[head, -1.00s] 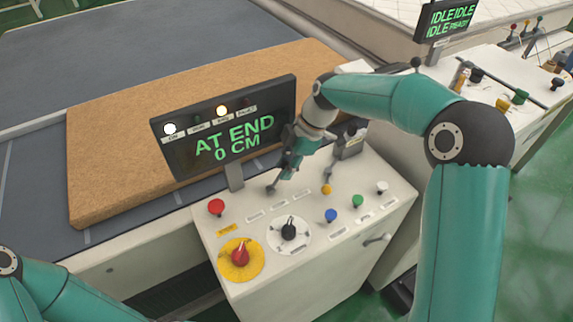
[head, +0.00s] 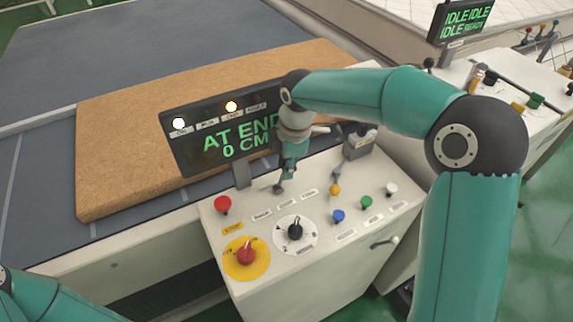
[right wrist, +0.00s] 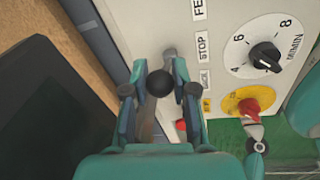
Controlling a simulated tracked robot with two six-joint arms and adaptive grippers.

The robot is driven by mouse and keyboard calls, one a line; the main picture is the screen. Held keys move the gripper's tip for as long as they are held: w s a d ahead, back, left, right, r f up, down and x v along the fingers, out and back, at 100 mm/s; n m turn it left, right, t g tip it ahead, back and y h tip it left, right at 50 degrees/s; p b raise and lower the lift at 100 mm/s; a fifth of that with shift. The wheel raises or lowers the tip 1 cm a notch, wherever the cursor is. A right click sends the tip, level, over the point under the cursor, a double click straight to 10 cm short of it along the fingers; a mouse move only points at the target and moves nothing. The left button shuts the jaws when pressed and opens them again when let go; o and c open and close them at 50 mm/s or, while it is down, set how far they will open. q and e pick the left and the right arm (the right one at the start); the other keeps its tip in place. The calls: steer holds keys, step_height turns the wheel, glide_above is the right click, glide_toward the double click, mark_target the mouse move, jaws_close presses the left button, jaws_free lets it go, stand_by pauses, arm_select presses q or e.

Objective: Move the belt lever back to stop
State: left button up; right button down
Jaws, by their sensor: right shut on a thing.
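The belt lever shows in the right wrist view as a black ball knob (right wrist: 160,83) on a grey shaft, beside the FEED, STOP and BACK labels (right wrist: 202,47). My right gripper (right wrist: 159,92) is shut on it, with a finger on each side of the knob. In the head view, my right gripper (head: 288,168) points down at the back of the control panel (head: 265,285) and hides the knob. The lever's foot (head: 278,188) shows behind the label row. The exact lever position is hard to tell. My left gripper is outside the head view.
The display (head: 222,125) reads AT END, 0 CM and stands just left of my right gripper. A tan mattress (head: 125,150) lies on the dark belt behind it. A red button (head: 223,204), a black dial (head: 295,231) and a red knob (head: 246,254) stand on the panel.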

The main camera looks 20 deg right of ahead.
steer(key=shift+a+r+h, duration=0.2)
steer(key=shift+a+h, duration=0.1)
steer(key=shift+a, duration=0.05)
steer(key=shift+a+r, duration=0.1)
steer(key=shift+a, duration=0.8)
steer(key=c, duration=0.9)
jaws_free()
steer(key=shift+a, duration=0.1)
steer(key=shift+s, duration=0.1)
